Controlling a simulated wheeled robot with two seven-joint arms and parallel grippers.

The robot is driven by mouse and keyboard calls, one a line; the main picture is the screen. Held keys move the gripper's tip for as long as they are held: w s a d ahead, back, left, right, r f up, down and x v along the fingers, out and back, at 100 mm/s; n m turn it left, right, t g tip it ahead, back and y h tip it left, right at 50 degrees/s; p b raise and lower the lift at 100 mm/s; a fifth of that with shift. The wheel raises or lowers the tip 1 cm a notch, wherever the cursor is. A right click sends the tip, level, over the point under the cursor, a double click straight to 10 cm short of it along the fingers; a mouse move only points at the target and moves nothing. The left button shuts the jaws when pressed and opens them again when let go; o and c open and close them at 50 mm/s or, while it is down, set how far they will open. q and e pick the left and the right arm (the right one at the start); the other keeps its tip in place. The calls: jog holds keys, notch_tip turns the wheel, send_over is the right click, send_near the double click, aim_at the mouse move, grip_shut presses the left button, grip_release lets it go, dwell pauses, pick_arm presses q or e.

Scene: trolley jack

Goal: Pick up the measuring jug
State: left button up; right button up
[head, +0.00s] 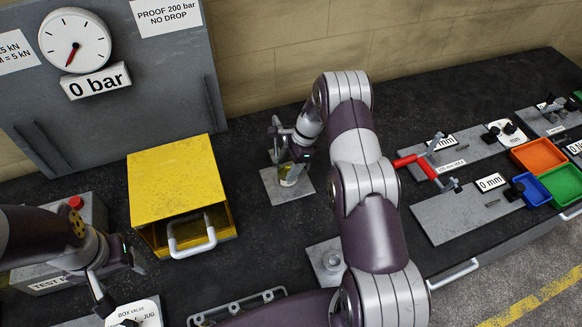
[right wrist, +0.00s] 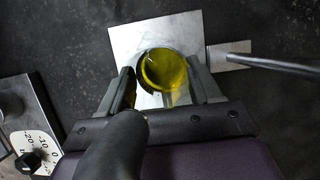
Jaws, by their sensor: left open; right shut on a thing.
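The measuring jug (head: 289,175) is a small clear vessel with yellow liquid, on or just above a grey metal plate (head: 270,187) at the middle of the bench. In the right wrist view the jug (right wrist: 163,69) is a round yellow shape between the two fingers. My right gripper (head: 297,155) reaches down from above and is shut on the jug, partly hiding it in the head view. I cannot tell whether its base touches the plate. My left gripper (head: 120,284) is open and empty at the lower left.
A yellow box (head: 178,180) with a grey handle stands left of the jug, before a panel with a gauge (head: 75,40) reading 0 bar. A red-handled tool (head: 428,168) and orange (head: 538,155), blue and green trays lie right. Dark bench between jug and box is clear.

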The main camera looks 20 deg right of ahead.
jog(key=shift+w, duration=0.1)
jog(key=shift+r, duration=0.1)
jog(key=shift+r+b, duration=0.5)
jog(key=shift+b, duration=0.15)
jog(key=s+b, duration=0.2)
jog(key=s, duration=0.3)
jog(key=s+b, duration=0.1)
jog(key=s, duration=0.4)
jog(key=s+a+b, duration=0.1)
jog(key=s+b, duration=0.1)
jog(key=s, duration=0.4)
jog(key=shift+s+b, duration=0.1)
jog(key=shift+b, duration=0.2)
jog(key=shift+s+r, duration=0.1)
jog(key=shift+s, duration=0.85)
